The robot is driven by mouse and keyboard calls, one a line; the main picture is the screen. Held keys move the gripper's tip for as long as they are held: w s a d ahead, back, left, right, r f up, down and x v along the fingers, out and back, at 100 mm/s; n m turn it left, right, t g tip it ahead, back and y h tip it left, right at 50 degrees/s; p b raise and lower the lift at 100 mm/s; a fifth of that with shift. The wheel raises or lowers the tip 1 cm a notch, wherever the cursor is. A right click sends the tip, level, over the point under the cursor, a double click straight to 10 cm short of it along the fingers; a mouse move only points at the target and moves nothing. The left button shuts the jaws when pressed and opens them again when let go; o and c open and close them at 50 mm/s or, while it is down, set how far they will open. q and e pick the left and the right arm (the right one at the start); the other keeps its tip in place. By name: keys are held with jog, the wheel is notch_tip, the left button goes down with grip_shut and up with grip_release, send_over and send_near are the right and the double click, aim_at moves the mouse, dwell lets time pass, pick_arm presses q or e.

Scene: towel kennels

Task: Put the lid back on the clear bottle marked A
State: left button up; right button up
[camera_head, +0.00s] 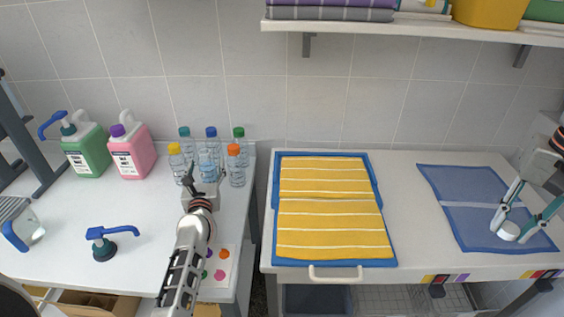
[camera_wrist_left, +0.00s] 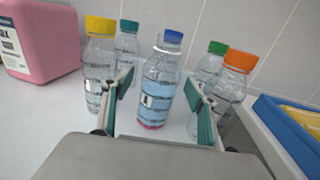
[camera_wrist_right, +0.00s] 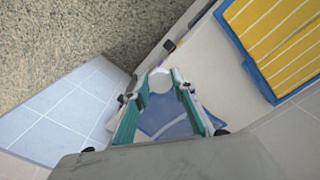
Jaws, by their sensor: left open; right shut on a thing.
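A clear bottle with an uncapped top (camera_head: 208,166) stands in the middle of a group of bottles. My right gripper (camera_head: 510,229) is at the far right, shut on a round white lid (camera_wrist_right: 159,78) above the blue towel (camera_head: 462,205).
Bottles with yellow (camera_head: 174,149), teal, blue, green and orange (camera_head: 234,149) caps stand close around. Pink (camera_head: 130,155) and green (camera_head: 86,150) jugs stand to the left. A blue tray with a yellow towel (camera_head: 330,225) lies between my grippers. A shelf (camera_head: 420,28) hangs above.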

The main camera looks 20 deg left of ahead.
pick_arm(q)
jog(key=c, duration=1.1)
